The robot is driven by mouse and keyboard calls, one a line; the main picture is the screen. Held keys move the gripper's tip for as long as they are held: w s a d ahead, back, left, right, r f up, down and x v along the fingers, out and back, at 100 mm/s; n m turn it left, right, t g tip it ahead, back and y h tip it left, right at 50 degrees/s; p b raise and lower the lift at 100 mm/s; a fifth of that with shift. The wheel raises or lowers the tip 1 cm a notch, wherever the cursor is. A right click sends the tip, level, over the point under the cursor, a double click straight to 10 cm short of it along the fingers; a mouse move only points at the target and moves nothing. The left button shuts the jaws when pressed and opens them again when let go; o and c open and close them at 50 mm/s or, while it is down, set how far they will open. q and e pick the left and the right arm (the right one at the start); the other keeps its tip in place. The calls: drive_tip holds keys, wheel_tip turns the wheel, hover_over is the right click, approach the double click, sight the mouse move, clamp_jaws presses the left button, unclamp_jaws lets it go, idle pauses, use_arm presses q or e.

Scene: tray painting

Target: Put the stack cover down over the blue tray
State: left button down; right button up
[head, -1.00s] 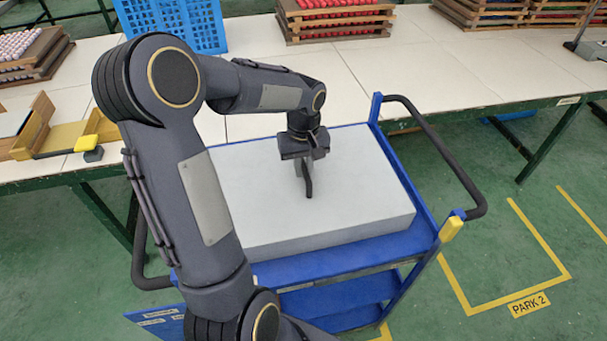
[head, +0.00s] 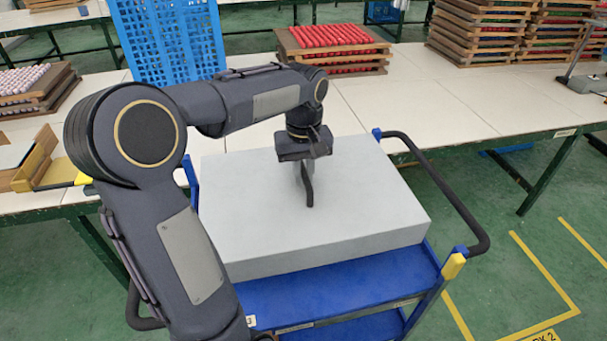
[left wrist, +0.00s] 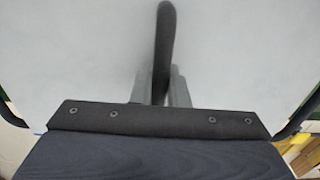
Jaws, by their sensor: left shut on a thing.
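The stack cover (head: 345,185) is a large light-grey box, seen in the head view over the blue trolley. My left gripper (head: 307,190) is shut on the black handle at the middle of its top. In the left wrist view the dark handle (left wrist: 164,50) stands between the fingers, with the pale cover top (left wrist: 80,60) behind. The cover appears raised above the trolley's blue top deck (head: 340,292), which shows along the front. What lies under the cover is hidden, and I cannot make out a separate blue tray. My right gripper is not in view.
The trolley has a dark curved push handle (head: 470,210) at right. Behind it, a long pale table (head: 430,110) carries a blue crate (head: 170,40), a stack of trays with red pieces (head: 335,50) and more stacked trays (head: 480,35). Green floor with yellow lines lies at right.

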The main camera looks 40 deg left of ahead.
use_arm(q)
drive_tip(key=shift+r, duration=0.15)
wheel_tip(320, 180, up, 9)
drive_tip(key=p, duration=0.8)
drive_tip(key=shift+f, duration=0.2)
